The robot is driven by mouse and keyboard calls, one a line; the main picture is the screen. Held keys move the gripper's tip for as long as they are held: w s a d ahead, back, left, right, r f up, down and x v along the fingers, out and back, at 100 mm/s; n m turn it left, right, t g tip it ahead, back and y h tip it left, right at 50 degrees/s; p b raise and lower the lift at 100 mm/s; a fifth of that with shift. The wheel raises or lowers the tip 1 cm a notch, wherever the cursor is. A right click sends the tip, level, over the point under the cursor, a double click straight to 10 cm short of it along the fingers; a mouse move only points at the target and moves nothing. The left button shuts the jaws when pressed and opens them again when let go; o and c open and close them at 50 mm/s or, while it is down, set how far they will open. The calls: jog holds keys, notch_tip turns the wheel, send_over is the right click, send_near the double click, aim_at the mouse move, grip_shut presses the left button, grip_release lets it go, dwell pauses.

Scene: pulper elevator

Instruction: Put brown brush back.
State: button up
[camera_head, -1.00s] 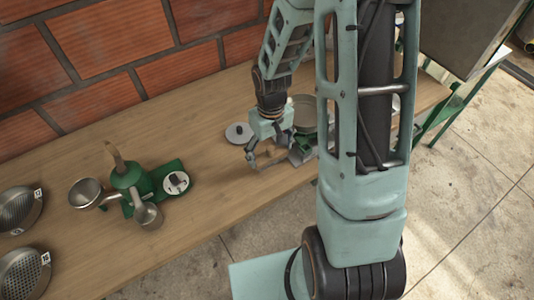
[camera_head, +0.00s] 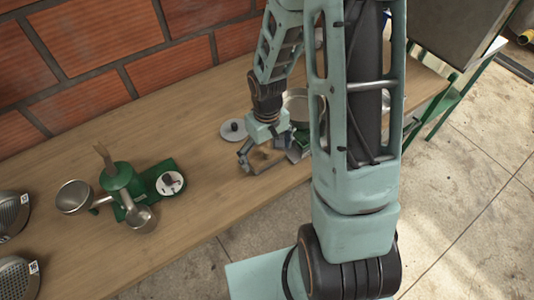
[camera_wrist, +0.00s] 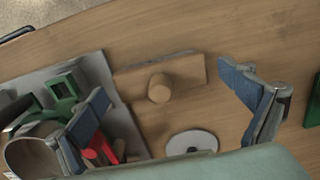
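The brown brush (camera_wrist: 160,80) shows in the wrist view as a wooden block with a round knob and a dark edge of bristles. It appears to lie on the wooden table, beside a grey tray (camera_wrist: 98,70). My gripper (camera_wrist: 163,86) is open, with one blue-grey finger on each side of the brush and a gap to it on the right. In the head view my gripper (camera_head: 262,158) is low over the table's front part, and the brush (camera_head: 264,162) is partly hidden by it. The left finger overlaps the tray's contents in the wrist view.
The tray holds a green part (camera_wrist: 62,95), a red piece (camera_wrist: 103,148) and a metal cup (camera_wrist: 30,155). A round white disc (camera_wrist: 192,142) lies close by. A green stand (camera_head: 125,180) with metal cups is further left. Bare table lies between.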

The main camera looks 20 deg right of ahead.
aim_at(267, 151)
jog(key=shift+w+r, duration=0.1)
jog(key=shift+r, duration=0.55)
notch_tip(267, 151, up, 11)
jog(key=p, duration=0.1)
dwell(0.4)
